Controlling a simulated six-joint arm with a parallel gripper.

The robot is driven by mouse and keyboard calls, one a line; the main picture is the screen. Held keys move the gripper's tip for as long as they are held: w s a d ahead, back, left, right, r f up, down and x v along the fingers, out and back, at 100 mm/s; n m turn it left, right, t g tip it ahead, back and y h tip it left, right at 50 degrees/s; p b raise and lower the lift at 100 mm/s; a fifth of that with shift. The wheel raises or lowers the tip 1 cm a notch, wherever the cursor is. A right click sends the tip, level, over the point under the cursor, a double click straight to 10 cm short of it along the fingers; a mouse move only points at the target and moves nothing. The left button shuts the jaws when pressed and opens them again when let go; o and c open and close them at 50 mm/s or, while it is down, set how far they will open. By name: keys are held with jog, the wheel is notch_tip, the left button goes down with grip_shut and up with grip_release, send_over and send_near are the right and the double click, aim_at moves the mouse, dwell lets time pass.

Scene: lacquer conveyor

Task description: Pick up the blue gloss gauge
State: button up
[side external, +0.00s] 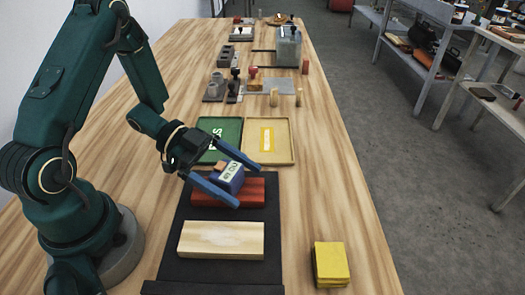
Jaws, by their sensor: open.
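The blue gloss gauge (229,179) is a small blue box with a white label and a small orange-brown part on top. It appears at the far edge of a red block (249,193) on the black conveyor strip (202,262). I cannot tell whether it rests on the block or just behind it. My gripper (247,187) has two long blue fingers. They are open and lie on either side of the gauge in this view, with the gauge in the gap. Contact with the fingers cannot be made out. The gauge's underside is hidden.
A pale wood block (222,239) lies nearer on the strip. A green tray (213,127) and a yellow-brown tray (281,127) stand behind it. Yellow pads (331,263) are stacked at the right. Several blocks and tools stand farther back. The table's right side is mostly clear.

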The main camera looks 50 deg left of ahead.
jog(key=shift+w+d+f, duration=0.15)
jog(key=shift+d+f, duration=0.05)
jog(key=shift+d, duration=0.2)
grip_shut()
jog(key=shift+r, duration=0.1)
